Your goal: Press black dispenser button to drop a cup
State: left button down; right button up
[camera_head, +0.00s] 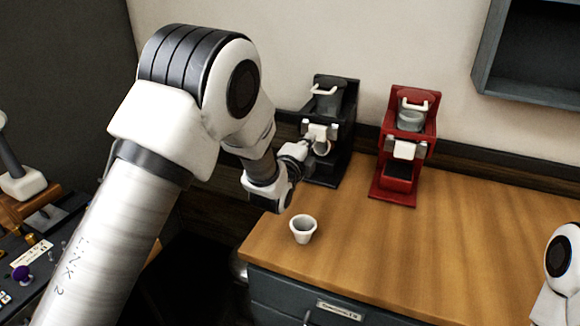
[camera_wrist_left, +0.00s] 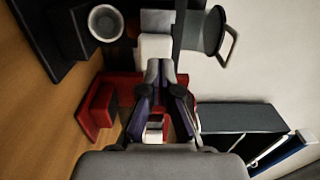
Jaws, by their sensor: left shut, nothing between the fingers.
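The black dispenser (camera_head: 345,150) stands at the back edge of the wooden counter, with a white block-like button (camera_head: 318,131) on its front. The button also shows in the left wrist view (camera_wrist_left: 155,47). A white cup (camera_wrist_left: 105,22) is at the dispenser, below the button; my gripper partly covers it in the head view. My left gripper (camera_head: 308,146) is shut and empty, in front of the dispenser. In the left wrist view its fingertips (camera_wrist_left: 160,66) are right at the button; I cannot tell whether they touch. My right gripper is out of view.
A red machine (camera_head: 404,150) with its own white block stands to the right of the dispenser. Another white cup (camera_head: 303,229) stands near the counter's front left edge. The counter (camera_head: 450,260) is clear at front right. A dark wall shelf (camera_head: 530,55) hangs at upper right.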

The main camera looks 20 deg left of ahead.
pick_arm(q)
jog(key=s+b, duration=0.1)
jog(key=s, duration=0.6)
jog(key=shift+s+a+f+b, duration=0.2)
jog(key=shift+s+b, duration=0.15)
jog(key=shift+b, duration=0.05)
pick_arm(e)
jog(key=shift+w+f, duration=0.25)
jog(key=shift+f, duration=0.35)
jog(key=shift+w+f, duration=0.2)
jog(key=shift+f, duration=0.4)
pick_arm(q)
jog(key=shift+w, duration=0.1)
